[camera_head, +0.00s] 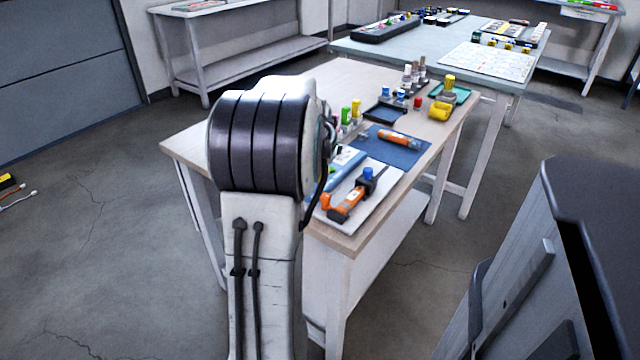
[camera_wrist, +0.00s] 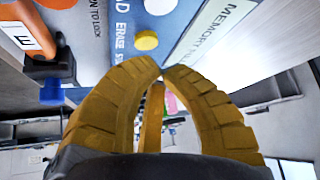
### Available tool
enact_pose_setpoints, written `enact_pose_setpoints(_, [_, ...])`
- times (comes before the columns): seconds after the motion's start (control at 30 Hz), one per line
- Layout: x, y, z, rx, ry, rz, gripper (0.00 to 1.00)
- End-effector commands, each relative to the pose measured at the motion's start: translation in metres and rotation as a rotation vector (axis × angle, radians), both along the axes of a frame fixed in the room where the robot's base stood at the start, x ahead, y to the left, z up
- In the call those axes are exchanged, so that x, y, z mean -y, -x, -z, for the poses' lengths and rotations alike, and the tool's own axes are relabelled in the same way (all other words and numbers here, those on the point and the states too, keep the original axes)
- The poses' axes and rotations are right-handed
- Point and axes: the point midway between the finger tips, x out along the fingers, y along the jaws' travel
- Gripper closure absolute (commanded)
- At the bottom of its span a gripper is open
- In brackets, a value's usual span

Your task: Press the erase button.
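In the wrist view, a blue panel (camera_wrist: 100,60) carries a row of printed labels, one reading "ERASE". A round yellow button (camera_wrist: 146,40) sits beside that word. A pale round button (camera_wrist: 158,6) is partly cut off at the top edge. My gripper (camera_wrist: 160,71) has its yellow-brown fingers brought together at the tips, with nothing seen between them. The tips lie just below the yellow button in the picture; whether they touch the panel I cannot tell. In the head view, the blue device (camera_head: 337,177) shows on the table, partly behind my arm, which hides my gripper.
An orange tool (camera_head: 348,207) with a blue knob lies beside the device. A blue mat (camera_head: 407,153) with an orange cylinder, trays and several small bottles fill the wooden table's far part. Another table (camera_head: 400,55) stands behind.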

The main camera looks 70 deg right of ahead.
Motion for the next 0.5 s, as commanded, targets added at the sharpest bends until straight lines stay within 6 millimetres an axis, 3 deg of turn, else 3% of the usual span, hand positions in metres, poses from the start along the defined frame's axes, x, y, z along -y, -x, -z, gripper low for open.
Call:
enact_pose_setpoints(0.27, [0.0001, 0.0000, 0.0001, 0.000, 0.000, 0.000, 1.00])
enact_pose_setpoints(0.3, [0.0001, 0.0000, 0.0001, 0.000, 0.000, 0.000, 0.96])
enact_pose_setpoints(0.5, [0.0000, 0.0000, 0.0002, 0.000, 0.000, 0.000, 1.00])
